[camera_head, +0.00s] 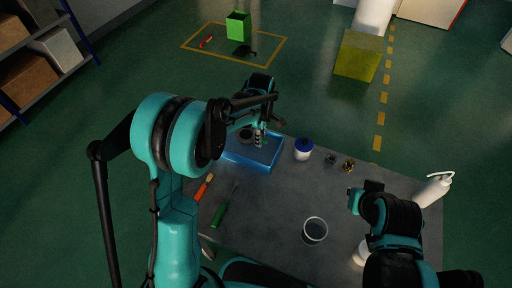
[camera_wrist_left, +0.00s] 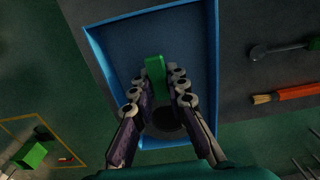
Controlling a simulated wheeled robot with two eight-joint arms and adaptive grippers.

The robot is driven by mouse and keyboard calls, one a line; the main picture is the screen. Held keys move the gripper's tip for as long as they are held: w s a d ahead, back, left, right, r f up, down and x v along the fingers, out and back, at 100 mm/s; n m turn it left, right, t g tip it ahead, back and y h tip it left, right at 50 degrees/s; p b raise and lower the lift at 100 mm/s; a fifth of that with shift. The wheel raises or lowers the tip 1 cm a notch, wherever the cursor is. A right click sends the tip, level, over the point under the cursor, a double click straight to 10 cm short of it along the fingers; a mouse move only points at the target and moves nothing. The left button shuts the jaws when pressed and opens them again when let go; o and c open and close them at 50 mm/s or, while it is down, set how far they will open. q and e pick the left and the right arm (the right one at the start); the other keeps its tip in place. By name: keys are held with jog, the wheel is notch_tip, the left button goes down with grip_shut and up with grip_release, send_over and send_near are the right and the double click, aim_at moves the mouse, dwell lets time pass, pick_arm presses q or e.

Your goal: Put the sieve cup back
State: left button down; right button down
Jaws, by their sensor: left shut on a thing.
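My left gripper (camera_head: 258,139) is over the blue tray (camera_head: 240,158) at the back left of the bench. In the left wrist view its fingers (camera_wrist_left: 158,92) are closed on a green handle-like bar. A dark round cup, which I take for the sieve cup (camera_wrist_left: 165,125), shows between the fingers, at the near end of the bar; it also shows in the head view (camera_head: 246,134). It is inside the tray outline; whether it touches the floor is unclear. My right gripper (camera_head: 362,192) is over the bench's right side; its fingertips are not clear.
A white cup with a dark inside (camera_head: 315,231) stands at the front middle. A blue-lidded jar (camera_head: 303,149) stands right of the tray. A green-handled tool (camera_head: 220,214) and an orange-handled brush (camera_head: 203,187) lie left. A white bottle (camera_head: 432,191) stands at the right.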

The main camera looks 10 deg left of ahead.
pick_arm(q)
jog(key=shift+w+a+f, duration=0.2)
jog(key=shift+a+f, duration=0.25)
jog(key=shift+a, duration=0.15)
jog(key=shift+f+b, duration=1)
jog(key=shift+f, duration=0.9)
jog(key=shift+f, duration=0.15)
jog(key=c, duration=1.5)
grip_release()
